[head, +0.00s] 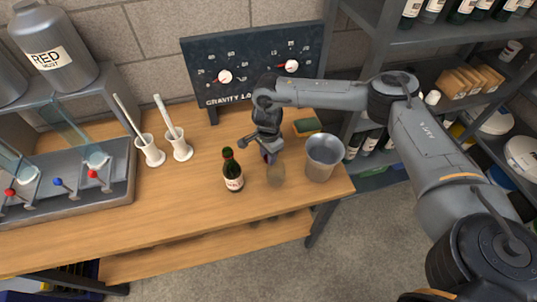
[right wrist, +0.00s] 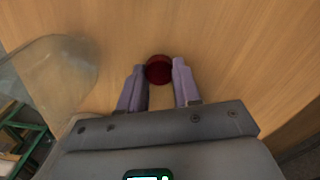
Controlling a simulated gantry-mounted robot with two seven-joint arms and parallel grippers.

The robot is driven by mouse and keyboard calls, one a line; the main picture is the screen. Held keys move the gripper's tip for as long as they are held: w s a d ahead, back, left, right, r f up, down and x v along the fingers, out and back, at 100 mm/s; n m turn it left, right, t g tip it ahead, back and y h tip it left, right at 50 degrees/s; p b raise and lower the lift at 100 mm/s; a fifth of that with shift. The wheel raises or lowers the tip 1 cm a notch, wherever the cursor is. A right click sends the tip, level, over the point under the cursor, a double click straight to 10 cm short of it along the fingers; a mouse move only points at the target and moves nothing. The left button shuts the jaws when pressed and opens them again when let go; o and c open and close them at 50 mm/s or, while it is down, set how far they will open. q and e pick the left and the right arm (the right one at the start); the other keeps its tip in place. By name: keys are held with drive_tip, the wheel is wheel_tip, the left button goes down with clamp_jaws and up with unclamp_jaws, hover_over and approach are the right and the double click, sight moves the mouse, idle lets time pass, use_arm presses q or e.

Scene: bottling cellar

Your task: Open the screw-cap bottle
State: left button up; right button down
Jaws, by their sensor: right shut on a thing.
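A dark bottle (head: 232,172) with a pale label and a green neck stands upright on the wooden bench in the head view. I cannot tell whether its top is capped. My right gripper (head: 268,157) is above the bench, to the right of the bottle and apart from it. In the right wrist view, its fingers (right wrist: 160,80) are shut on a small dark red round thing (right wrist: 159,69), which looks like a cap. The bottle is not clearly seen in the wrist view. My left gripper is in neither view.
A metal bucket (head: 323,160) stands to the right, a sponge (head: 307,127) behind. White cylinders with rods (head: 150,150) stand left. The bench front is clear.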

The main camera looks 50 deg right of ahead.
drive_tip(key=shift+f, duration=0.1)
drive_tip(key=c, duration=1.2)
unclamp_jaws()
drive_tip(key=shift+f, duration=0.1)
drive_tip(key=shift+c, duration=0.2)
drive_tip(key=o, duration=0.5)
drive_tip(key=shift+c, duration=0.2)
drive_tip(key=shift+r, duration=0.2)
